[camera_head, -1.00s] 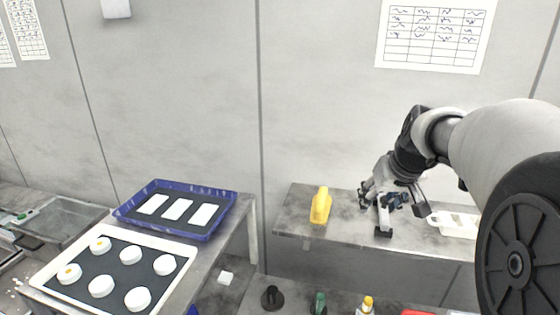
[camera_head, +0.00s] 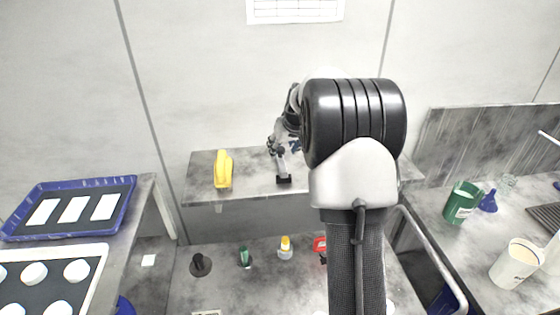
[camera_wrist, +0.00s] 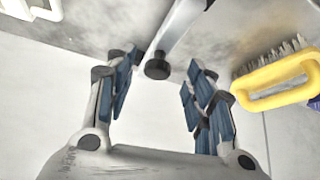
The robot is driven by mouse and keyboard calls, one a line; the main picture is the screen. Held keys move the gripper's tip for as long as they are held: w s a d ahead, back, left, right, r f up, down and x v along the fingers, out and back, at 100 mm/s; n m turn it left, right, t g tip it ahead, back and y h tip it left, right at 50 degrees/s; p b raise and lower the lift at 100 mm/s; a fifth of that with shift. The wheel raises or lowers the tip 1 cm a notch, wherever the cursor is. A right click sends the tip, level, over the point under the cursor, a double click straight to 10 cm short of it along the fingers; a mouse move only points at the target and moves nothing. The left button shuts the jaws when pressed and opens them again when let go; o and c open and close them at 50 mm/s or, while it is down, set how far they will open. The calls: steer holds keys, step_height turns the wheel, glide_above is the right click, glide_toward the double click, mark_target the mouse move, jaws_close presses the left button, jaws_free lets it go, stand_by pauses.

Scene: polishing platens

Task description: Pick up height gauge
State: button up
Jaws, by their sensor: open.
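The height gauge, a grey metal bar with a black round end, is on the wall shelf in the head view (camera_head: 283,179). In the wrist view its black end (camera_wrist: 157,67) shows between and just beyond my fingertips, with the bar running up out of the picture. My gripper (camera_wrist: 158,80) is open and empty, its two blue-padded fingers on either side of that end. Contact cannot be seen. In the head view my gripper (camera_head: 280,143) is small and partly hidden by my arm, right at the gauge. The rest of the gauge is hidden.
A yellow-handled brush (camera_head: 223,170) stands on the shelf (camera_head: 205,190) left of the gauge; it is close on the right in the wrist view (camera_wrist: 275,77). A white object (camera_wrist: 30,8) is at the upper left there. Several small items stand on the lower surface.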

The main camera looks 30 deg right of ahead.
mark_target(282, 150)
steer(key=x, duration=0.5)
steer(key=shift+w+d+f, duration=0.1)
steer(key=shift+w+f, duration=0.2)
steer(key=shift+c, duration=0.5)
jaws_close()
